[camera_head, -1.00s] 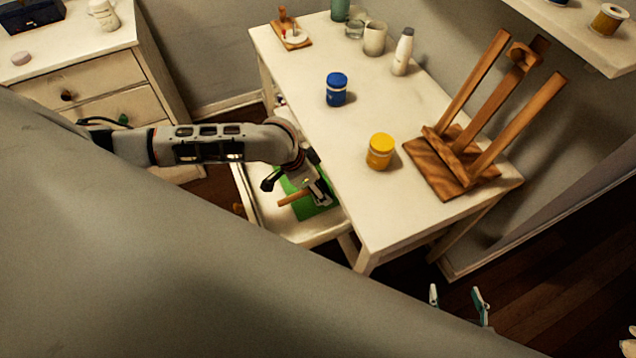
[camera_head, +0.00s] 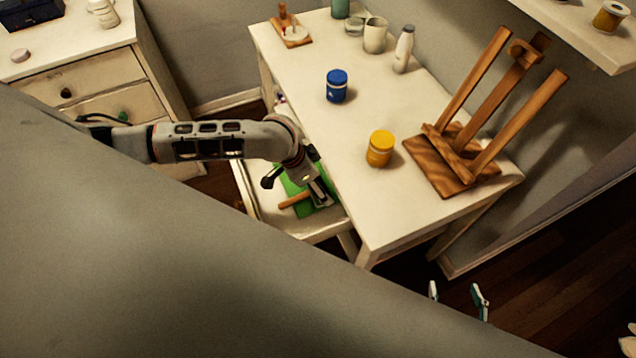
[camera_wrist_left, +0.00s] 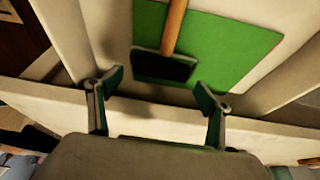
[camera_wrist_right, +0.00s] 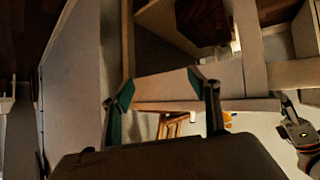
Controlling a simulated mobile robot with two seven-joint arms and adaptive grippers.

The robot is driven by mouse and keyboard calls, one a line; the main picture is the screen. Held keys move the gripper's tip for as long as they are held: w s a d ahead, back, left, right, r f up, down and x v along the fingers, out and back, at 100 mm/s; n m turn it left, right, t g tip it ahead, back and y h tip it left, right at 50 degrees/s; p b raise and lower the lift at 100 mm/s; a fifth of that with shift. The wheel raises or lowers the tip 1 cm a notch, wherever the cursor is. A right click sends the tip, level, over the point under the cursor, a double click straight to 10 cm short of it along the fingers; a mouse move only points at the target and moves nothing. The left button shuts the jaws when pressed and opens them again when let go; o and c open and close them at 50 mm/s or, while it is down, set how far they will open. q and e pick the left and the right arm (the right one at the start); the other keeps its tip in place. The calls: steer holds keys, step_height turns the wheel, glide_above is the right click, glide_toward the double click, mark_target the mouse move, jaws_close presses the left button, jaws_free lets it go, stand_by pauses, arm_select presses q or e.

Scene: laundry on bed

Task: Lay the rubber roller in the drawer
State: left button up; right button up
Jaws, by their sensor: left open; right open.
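The rubber roller, with a wooden handle (camera_head: 295,200) and a black head (camera_wrist_left: 165,66), lies on a green sheet (camera_wrist_left: 235,45) inside the open cream drawer (camera_head: 300,234). In the left wrist view the handle (camera_wrist_left: 173,28) points away from the gripper. My left gripper (camera_head: 322,200) is over the drawer and partly hides the roller in the head view. In its wrist view the left gripper (camera_wrist_left: 155,92) is open and empty, with the black head just beyond and between its fingertips. My right gripper (camera_head: 456,294) is open and empty, right of the table and away from the drawer.
The white table (camera_head: 330,130) stands beside the drawer. It holds a yellow jar (camera_head: 380,149), a blue jar (camera_head: 337,86), a wooden easel (camera_head: 465,150), a white bottle (camera_head: 403,50) and cups. A chest of drawers (camera_head: 100,75) stands at the left.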

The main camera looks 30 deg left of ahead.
mark_target(303, 194)
arm_select(q)
steer(key=p+v, duration=0.2)
steer(key=v, duration=1)
steer(key=shift+p, duration=0.3)
arm_select(e)
steer(key=shift+s+d+r, duration=0.1)
steer(key=shift+d+r, duration=0.25)
steer(key=shift+r, duration=0.35)
steer(key=shift+r, duration=0.15)
steer(key=shift+a, duration=0.1)
